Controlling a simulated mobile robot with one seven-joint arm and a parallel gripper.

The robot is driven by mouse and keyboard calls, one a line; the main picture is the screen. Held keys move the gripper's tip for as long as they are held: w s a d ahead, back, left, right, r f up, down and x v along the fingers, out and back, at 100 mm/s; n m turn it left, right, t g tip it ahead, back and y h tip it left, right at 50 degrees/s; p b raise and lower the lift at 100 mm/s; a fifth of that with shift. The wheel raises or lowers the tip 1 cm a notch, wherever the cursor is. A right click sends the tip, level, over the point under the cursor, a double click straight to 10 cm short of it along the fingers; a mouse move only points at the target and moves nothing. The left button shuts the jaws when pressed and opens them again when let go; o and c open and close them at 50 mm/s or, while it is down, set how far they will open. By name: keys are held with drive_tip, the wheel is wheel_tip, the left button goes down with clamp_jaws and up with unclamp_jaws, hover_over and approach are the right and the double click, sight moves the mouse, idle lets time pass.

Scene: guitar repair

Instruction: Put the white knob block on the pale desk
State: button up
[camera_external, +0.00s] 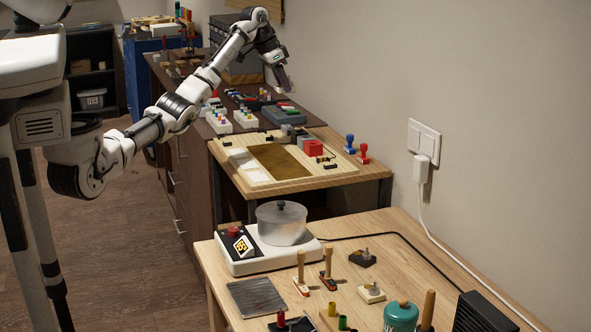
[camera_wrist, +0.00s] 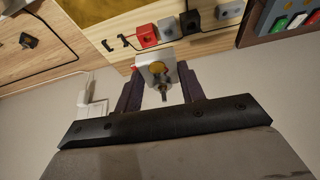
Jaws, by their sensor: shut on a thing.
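The white knob block (camera_wrist: 152,68), a white piece with a brass-coloured disc and a dark metal stem, is between my gripper's fingers (camera_wrist: 160,88) in the wrist view. My gripper is shut on it. In the external view my gripper (camera_external: 287,84) is raised above the dark bench, near the wall; the held block cannot be made out there. The pale desk (camera_external: 216,277) is in the foreground, well below and nearer the camera than my gripper. A similar cream block with a grey knob (camera_external: 371,293) sits on it.
The pale desk carries a hotplate (camera_external: 250,258) with a clear pot, a black knob block (camera_external: 362,258), upright tools, a teal jar (camera_external: 401,316) and a black box (camera_external: 482,313). A middle table holds a pale board (camera_external: 258,178) and a red block (camera_external: 313,148). Stamps stand near the wall.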

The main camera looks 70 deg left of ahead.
drive_tip(key=w+d+f+m+b, duration=0.15)
drive_tip(key=w+d, duration=0.25)
drive_tip(key=d, duration=0.5)
drive_tip(key=w+d+f+m, duration=0.1)
drive_tip(key=w+d+f, duration=0.25)
drive_tip(key=d, duration=0.45)
drive_tip(key=m+h+b, duration=0.2)
hover_over(374, 233)
drive_tip(key=s, duration=0.1)
wheel_tip(374, 233, down, 5)
drive_tip(key=shift+n, duration=0.35)
drive_tip(key=f, duration=0.6)
drive_tip(key=f+p, duration=0.1)
drive_tip(key=f, duration=0.6)
drive_tip(key=f+p, duration=0.1)
drive_tip(key=f, duration=0.6)
drive_tip(key=shift+s+a+f, duration=0.1)
drive_tip(key=shift+s+a, duration=0.1)
drive_tip(key=shift+a, duration=0.05)
drive_tip(key=shift+f+g, duration=0.15)
drive_tip(key=shift+g, duration=0.15)
drive_tip(key=o, duration=0.9)
drive_tip(key=shift+o, duration=0.3)
